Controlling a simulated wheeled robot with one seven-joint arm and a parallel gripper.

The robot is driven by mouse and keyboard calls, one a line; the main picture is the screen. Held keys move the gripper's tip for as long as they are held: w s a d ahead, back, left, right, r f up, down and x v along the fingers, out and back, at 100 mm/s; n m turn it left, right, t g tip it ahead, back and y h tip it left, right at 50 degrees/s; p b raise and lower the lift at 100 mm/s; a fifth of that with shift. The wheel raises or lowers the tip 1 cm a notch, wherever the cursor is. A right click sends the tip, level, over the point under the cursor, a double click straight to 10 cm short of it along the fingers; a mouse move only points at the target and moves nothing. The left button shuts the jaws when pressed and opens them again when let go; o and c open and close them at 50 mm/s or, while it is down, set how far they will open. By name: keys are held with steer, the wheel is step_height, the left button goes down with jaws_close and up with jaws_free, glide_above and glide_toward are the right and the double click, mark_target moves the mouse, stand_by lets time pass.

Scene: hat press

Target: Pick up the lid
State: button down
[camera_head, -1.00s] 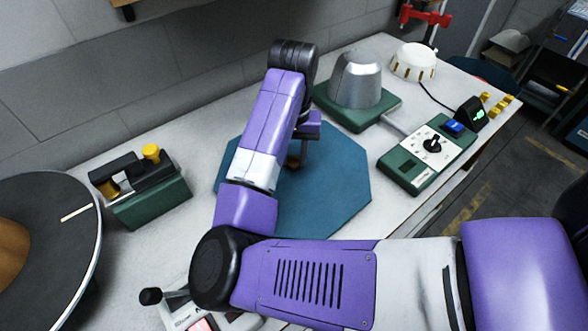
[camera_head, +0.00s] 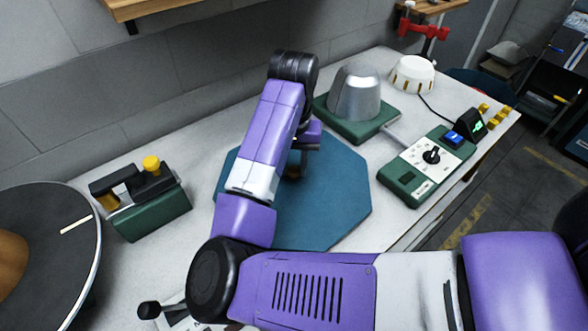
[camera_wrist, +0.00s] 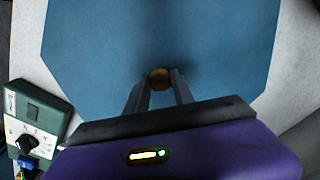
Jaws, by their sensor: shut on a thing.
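The lid (camera_head: 335,215) is a flat blue octagonal panel in the middle of the table, partly hidden behind my arm in the head view. It also shows in the wrist view (camera_wrist: 90,45), with a small round brown knob (camera_wrist: 160,74) near its middle. My gripper (camera_wrist: 159,84) is above the panel with its two fingers closed on either side of the knob. In the head view my gripper (camera_head: 297,168) is partly hidden by my forearm. I cannot tell whether the lid is raised off the table.
A silver dome on a green base (camera_head: 355,95) and a green control box with a dial (camera_head: 427,165) stand to the right. A green block with a black handle and yellow knob (camera_head: 145,205) stands left. A large dark round disc (camera_head: 60,215) is at far left.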

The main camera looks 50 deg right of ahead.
mark_target(295, 169)
step_height(295, 169, up, 19)
steer(key=p, duration=0.2)
steer(key=shift+r, duration=0.15)
steer(key=shift+d, duration=0.15)
